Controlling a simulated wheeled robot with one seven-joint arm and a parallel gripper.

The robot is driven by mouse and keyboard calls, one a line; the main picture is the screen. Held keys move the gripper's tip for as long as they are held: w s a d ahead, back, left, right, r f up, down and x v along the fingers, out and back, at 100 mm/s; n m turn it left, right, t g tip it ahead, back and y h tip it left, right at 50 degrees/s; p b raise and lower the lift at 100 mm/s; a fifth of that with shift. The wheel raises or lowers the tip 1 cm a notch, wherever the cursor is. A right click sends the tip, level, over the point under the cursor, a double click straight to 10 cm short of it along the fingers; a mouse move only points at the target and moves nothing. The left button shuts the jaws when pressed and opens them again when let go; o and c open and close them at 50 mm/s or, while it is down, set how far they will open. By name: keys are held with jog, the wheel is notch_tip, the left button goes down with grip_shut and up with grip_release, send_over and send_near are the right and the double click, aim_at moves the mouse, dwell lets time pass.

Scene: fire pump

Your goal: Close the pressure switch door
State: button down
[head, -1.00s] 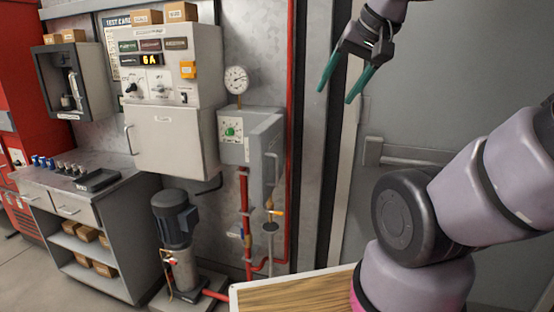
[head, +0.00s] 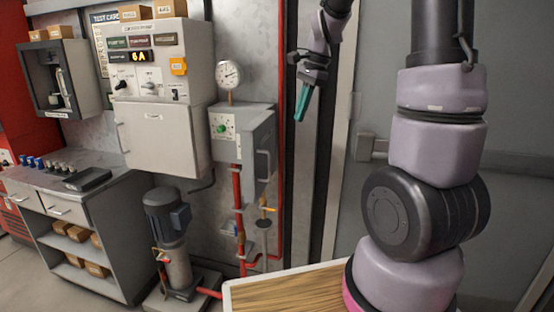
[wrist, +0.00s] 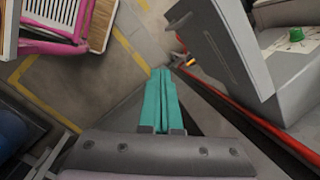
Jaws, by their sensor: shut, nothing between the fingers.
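The grey pressure switch box (head: 226,108) is on the wall below the round gauge. Its front with a green knob (head: 221,128) is exposed. Its door (head: 262,138) stands open on the right side, swung out from the box, with a handle on it. In the wrist view the door (wrist: 225,45) is a large grey panel right of the fingers, and the green knob (wrist: 296,35) shows beyond it. My gripper (head: 299,118) has teal fingers pressed together, empty, to the right of the door and apart from it. The fingers also show in the wrist view (wrist: 160,72).
A red pipe (head: 281,75) runs down the wall between the box and my gripper. A pump (head: 168,225) stands on the floor below left. A control cabinet (head: 165,140) hangs left of the box. Open floor (wrist: 75,85) shows below the gripper.

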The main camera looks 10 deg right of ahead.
jog(key=w+a+f+m, duration=0.1)
jog(key=a+f, duration=0.2)
jog(key=f, duration=0.4)
jog(key=w+a+f+m+g, duration=0.1)
jog(key=a+f, duration=0.2)
jog(key=f, duration=0.5)
jog(key=shift+w+a, duration=0.15)
jog(key=shift+w, duration=0.2)
